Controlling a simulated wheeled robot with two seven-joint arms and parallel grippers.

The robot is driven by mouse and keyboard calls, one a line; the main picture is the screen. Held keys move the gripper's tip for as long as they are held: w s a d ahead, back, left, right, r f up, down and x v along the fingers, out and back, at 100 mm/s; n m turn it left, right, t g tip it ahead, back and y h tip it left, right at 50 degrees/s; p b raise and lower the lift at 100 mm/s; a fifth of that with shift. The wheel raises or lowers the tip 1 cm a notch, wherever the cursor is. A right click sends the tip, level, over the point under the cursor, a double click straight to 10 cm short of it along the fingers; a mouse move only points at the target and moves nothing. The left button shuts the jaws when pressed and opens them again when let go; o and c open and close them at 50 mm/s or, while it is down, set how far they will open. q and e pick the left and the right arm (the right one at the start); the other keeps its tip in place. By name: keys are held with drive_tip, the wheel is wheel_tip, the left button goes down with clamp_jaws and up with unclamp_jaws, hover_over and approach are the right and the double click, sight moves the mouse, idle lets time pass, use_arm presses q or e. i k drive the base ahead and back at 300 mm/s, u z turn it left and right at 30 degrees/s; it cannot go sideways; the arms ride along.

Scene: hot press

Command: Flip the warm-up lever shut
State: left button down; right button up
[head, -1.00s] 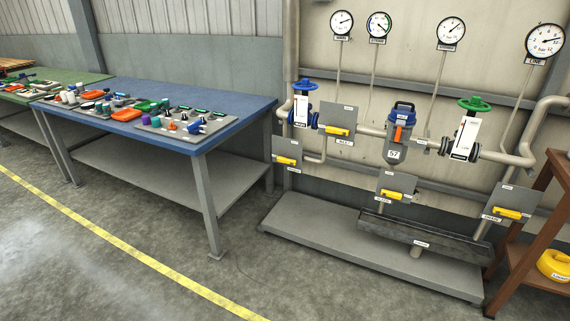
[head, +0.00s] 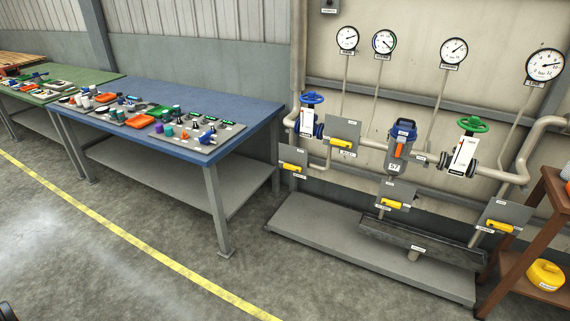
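Several yellow levers on grey plates are on the pipe rig at the right. One is the upper lever (head: 341,143), under the blue handwheel's right side. Another is the left lever (head: 292,168). A lower middle lever (head: 394,204) sits below the blue-topped strainer, and a lower right lever (head: 499,227) is near the brown stand. All handles lie roughly sideways, slightly tilted in the picture. Their labels are too small to read, so I cannot tell which is the warm-up lever. Neither gripper is in view.
A blue handwheel valve (head: 311,99), a green handwheel valve (head: 472,125) and a grey strainer (head: 398,150) share the pipe. A low grey base (head: 330,237) juts out below. A blue workbench (head: 225,96) with small parts stands left. The floor in front is open.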

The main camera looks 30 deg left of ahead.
sight(287, 166)
drive_tip(key=u, duration=0.1)
drive_tip(key=i, duration=0.4)
drive_tip(key=u, duration=0.7)
drive_tip(key=i, duration=2.55)
drive_tip(key=z, duration=0.15)
